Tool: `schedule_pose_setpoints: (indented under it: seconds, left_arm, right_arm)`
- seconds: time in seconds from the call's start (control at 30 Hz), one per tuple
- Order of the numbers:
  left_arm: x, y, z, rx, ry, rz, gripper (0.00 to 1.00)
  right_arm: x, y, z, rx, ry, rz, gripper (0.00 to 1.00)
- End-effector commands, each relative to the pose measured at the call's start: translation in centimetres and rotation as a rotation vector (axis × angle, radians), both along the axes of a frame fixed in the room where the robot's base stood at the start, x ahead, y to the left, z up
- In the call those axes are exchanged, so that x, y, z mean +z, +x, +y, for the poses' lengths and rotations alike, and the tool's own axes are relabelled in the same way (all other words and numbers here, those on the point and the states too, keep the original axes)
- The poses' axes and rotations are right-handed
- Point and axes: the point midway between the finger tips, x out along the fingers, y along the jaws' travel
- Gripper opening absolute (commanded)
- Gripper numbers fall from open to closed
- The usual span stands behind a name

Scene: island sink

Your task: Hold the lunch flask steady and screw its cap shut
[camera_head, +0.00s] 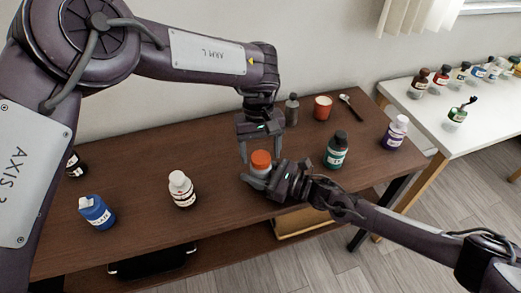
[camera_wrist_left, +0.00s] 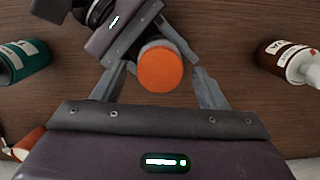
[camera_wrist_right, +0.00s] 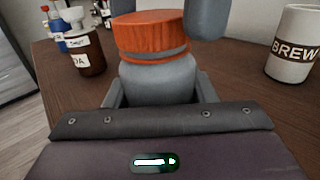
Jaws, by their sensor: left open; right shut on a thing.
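The lunch flask has a grey body (camera_wrist_right: 160,78) and an orange cap (camera_head: 261,159). It stands upright at the table's middle. In the right wrist view the cap (camera_wrist_right: 152,32) sits on top, with a grey band and a thin orange edge below it. My right gripper (camera_head: 262,181) is shut on the flask's body from the side. My left gripper (camera_wrist_left: 162,80) points down from above and is open, its fingers on either side of the cap. In the left wrist view there are gaps between cap and fingers. The threads are hidden.
A white table (camera_head: 470,120) with several bottles adjoins at right.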

Motion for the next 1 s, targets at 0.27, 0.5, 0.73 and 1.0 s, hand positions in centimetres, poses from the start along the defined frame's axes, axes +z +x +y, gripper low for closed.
schedule_pose_setpoints:
  seconds: [0.27, 0.5, 0.73, 1.0]
  left_arm:
    - [3.7, 0.1, 0.0, 0.0, 0.0, -0.003, 0.66]
    - [4.2, 0.0, 0.0, 0.001, 0.0, 0.0, 0.66]
    - [4.2, 0.0, 0.0, 0.023, 0.002, -0.002, 0.63]
    - [4.1, 0.1, -0.8, 0.427, 0.044, -0.005, 0.63]
  right_arm:
    - [0.0, 0.0, 0.0, -0.001, 0.0, 0.0, 0.0]
    - [0.0, 0.0, 0.0, -0.001, 0.0, 0.0, 0.0]
    - [0.0, 0.0, 0.0, -0.001, 0.0, -0.001, 0.0]
    - [0.0, 0.0, 0.0, -0.001, 0.0, -0.001, 0.0]
